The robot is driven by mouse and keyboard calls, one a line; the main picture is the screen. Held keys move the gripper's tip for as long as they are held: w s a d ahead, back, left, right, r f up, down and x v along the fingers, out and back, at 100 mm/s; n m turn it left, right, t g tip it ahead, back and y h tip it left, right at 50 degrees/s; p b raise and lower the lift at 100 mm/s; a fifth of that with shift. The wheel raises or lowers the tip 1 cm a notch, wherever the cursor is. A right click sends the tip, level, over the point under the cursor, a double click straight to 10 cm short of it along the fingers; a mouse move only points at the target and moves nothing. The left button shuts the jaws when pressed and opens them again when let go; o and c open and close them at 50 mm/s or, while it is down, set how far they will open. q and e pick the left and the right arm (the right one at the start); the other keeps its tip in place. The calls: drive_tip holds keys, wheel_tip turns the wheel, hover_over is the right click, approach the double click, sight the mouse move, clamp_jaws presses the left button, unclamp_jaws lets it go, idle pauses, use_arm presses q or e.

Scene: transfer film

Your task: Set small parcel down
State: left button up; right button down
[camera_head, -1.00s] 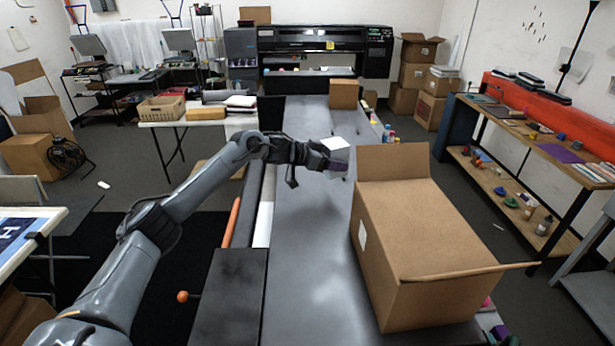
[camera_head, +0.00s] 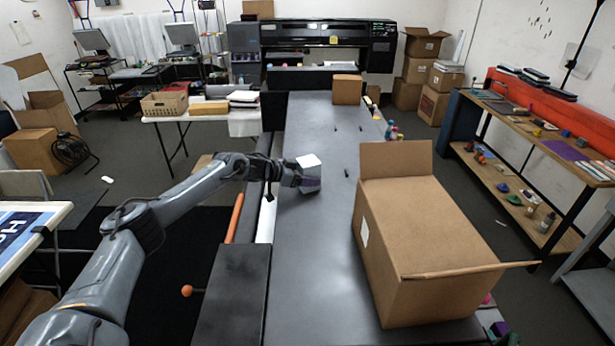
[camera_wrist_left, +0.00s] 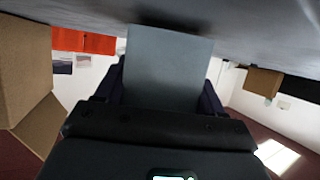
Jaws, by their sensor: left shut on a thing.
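The small parcel (camera_head: 309,164) is a pale box with a white top, over the grey table (camera_head: 318,245) left of the big carton. My left gripper (camera_head: 301,182) is shut on the parcel, its fingers at the box's side. In the left wrist view the parcel (camera_wrist_left: 168,68) shows as a grey face between the dark fingers, with the table surface close by and a dark shadow at its edge. I cannot tell whether the parcel touches the table. My right gripper is in neither view.
A small brown box (camera_head: 347,89) sits at the far end, before the large printer (camera_head: 328,45). The grey surface between is mostly clear, with a few small dark marks.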

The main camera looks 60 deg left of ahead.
use_arm(q)
drive_tip(key=shift+f, duration=0.1)
drive_tip(key=shift+f, duration=0.1)
drive_tip(key=o, duration=1.3)
drive_tip(key=shift+o, duration=0.2)
